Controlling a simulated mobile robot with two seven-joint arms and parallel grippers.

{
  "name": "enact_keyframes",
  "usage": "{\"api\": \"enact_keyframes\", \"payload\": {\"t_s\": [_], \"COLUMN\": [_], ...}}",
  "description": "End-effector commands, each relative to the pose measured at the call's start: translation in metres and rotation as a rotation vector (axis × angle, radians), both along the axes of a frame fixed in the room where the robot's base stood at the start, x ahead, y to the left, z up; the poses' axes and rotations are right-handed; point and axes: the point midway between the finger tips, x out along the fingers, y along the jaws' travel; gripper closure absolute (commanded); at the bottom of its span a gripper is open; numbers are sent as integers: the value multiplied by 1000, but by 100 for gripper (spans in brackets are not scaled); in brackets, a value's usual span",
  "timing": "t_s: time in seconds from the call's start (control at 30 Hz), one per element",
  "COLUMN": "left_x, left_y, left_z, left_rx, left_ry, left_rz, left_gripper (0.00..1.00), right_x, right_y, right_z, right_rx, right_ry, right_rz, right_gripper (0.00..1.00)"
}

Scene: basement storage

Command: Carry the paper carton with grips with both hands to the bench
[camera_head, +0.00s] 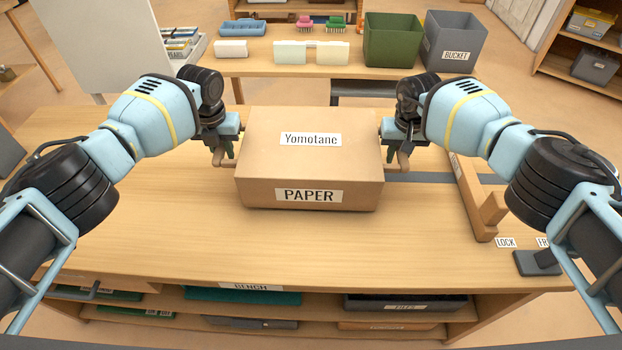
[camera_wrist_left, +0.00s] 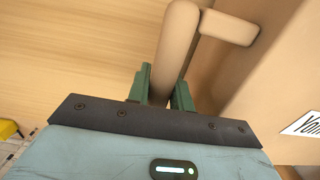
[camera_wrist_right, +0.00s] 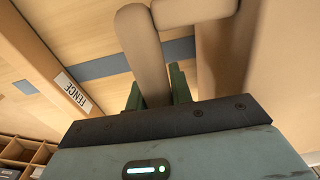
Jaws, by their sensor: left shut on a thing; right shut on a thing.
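The paper carton (camera_head: 262,178) is a brown box labelled "Yomotane" and "PAPER". It is over the middle of the bench (camera_head: 190,225), upright and level; I cannot tell whether its bottom touches the top. My left gripper (camera_head: 222,155) is shut on the carton's left grip, which shows between the fingers in the left wrist view (camera_wrist_left: 174,50). My right gripper (camera_head: 404,160) is shut on the right grip, which shows in the right wrist view (camera_wrist_right: 146,55). The carton's underside is hidden.
A wooden fence (camera_head: 478,195) stands right of the carton, with a dark block (camera_head: 538,263) near LOCK and FR labels. Behind is another table with a green bin (camera_head: 392,42), a grey bucket (camera_head: 452,38) and a blue tray (camera_head: 242,28). The bench's front and left are clear.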

Motion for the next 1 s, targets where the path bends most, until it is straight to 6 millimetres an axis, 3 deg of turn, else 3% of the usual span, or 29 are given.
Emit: {"api": "enact_keyframes", "payload": {"t_s": [0.47,0.5,0.63,1.0], "left_x": [2,0,0,0], "left_y": [1,2,1,0], "left_z": [-10,-14,-14,-17], "left_rx": [1,3,2,0], "left_ry": [-9,-3,-2,-1], "left_rz": [2,2,1,0], "left_gripper": [100,76,59,56], "right_x": [3,1,1,0], "right_y": [-1,-1,-1,0], "right_z": [-10,-14,-14,-16], "right_rx": [0,-2,-2,0], "right_ry": [-10,-4,-3,-1], "right_rz": [-1,-1,-1,0], "right_gripper": [100,76,59,56]}}
